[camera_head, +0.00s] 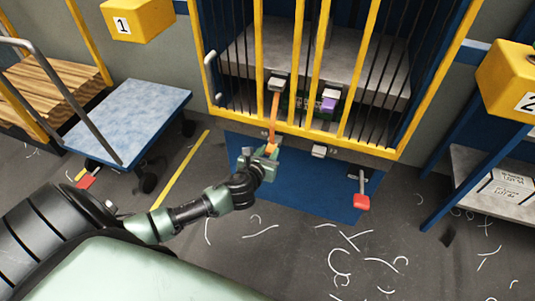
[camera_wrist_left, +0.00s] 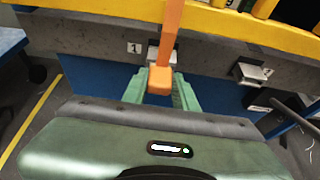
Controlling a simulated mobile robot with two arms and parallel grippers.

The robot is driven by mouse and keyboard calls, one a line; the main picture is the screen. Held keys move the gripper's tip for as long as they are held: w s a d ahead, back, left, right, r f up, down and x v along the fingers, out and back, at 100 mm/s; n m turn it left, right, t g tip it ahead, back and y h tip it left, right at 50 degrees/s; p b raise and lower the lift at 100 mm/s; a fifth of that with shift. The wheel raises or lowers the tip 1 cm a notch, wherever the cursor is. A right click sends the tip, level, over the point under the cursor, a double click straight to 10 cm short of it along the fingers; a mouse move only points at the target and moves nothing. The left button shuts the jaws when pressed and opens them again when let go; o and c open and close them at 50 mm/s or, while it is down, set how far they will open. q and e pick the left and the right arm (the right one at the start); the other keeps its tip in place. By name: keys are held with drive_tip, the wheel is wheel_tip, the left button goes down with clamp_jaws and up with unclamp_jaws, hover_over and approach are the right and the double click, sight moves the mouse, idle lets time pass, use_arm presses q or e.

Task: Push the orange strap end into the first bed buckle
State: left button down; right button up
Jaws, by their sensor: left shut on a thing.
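My left gripper (camera_head: 265,160) is shut on the orange strap end (camera_head: 271,150), below the yellow front rail of the loom cage. In the left wrist view, the orange block at the strap end (camera_wrist_left: 160,79) sits between the green fingers (camera_wrist_left: 161,92). The orange strap (camera_head: 275,112) runs up from it to a grey holder (camera_head: 277,84) inside the bars. The first bed buckle (camera_wrist_left: 154,54), grey metal, is on the bed edge beside a "1" label, partly hidden behind the strap. The strap end looks apart from it. My right gripper is not in view.
A second buckle (camera_head: 318,151) is on the bed edge to the right. A purple piece (camera_head: 329,103) is behind the bars. A red-ended lever (camera_head: 361,201) sticks out at lower right. A blue cart (camera_head: 130,115) stands left. White scraps litter the floor.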

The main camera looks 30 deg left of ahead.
sight(269, 152)
use_arm(q)
drive_tip(key=c, duration=1)
unclamp_jaws()
drive_tip(key=shift+s+r, duration=0.15)
drive_tip(key=shift+s, duration=0.15)
drive_tip(key=p+v, duration=0.1)
drive_tip(key=v, duration=0.2)
drive_tip(key=shift+d, duration=0.1)
drive_tip(key=s+d, duration=0.1)
drive_tip(key=s, duration=0.6)
drive_tip(key=s+d, duration=0.1)
drive_tip(key=s, duration=0.3)
drive_tip(key=shift+d, duration=0.3)
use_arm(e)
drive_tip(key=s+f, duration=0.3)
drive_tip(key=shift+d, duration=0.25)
